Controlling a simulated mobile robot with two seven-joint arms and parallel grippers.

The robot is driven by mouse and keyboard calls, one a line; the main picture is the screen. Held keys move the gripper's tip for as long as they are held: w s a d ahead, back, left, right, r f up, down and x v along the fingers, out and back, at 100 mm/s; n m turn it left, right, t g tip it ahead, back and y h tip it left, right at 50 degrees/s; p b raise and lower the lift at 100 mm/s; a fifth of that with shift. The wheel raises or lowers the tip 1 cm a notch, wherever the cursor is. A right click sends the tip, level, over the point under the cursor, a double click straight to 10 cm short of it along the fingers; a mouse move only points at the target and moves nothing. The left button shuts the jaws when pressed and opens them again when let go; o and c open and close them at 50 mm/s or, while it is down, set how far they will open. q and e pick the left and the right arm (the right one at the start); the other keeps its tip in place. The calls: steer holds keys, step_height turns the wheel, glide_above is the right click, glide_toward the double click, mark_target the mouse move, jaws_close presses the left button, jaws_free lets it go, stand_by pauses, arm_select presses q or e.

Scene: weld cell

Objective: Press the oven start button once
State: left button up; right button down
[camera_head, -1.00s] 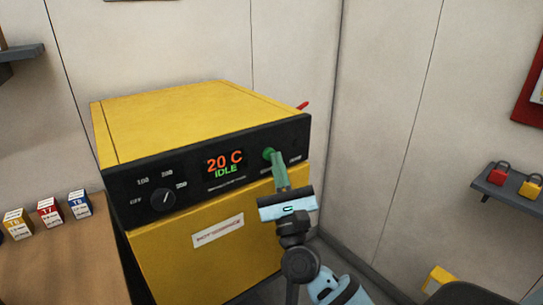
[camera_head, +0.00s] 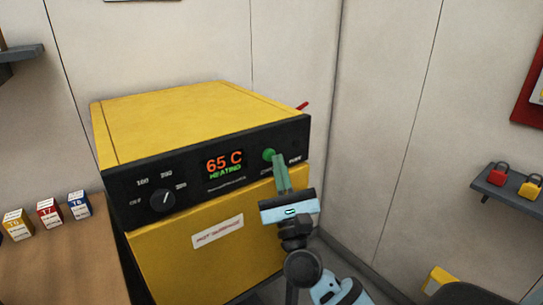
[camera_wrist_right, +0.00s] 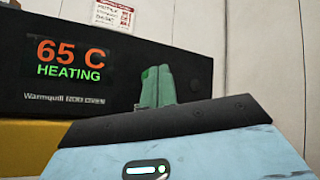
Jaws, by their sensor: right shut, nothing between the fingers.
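The yellow oven (camera_head: 190,120) stands with its black control panel facing me. Its display (camera_head: 224,164) reads 65 C HEATING, and the display (camera_wrist_right: 70,60) also shows large in the right wrist view. The green start button (camera_head: 268,154) is on the panel, right of the display. My right gripper (camera_head: 278,160) is shut and empty, its green fingertips just below and right of the button. I cannot tell whether they touch it. My left gripper is not in view.
A dial (camera_head: 162,200) is at the panel's left. A wooden bench (camera_head: 62,262) with several small boxes (camera_head: 50,212) is at the left. A shelf (camera_head: 508,192) with red and yellow padlocks is on the right wall. A red lever tip (camera_head: 302,106) shows behind the oven.

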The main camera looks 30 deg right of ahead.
steer(key=shift+s, duration=0.45)
steer(key=s, duration=0.5)
steer(key=shift+d, duration=0.25)
stand_by(0.8)
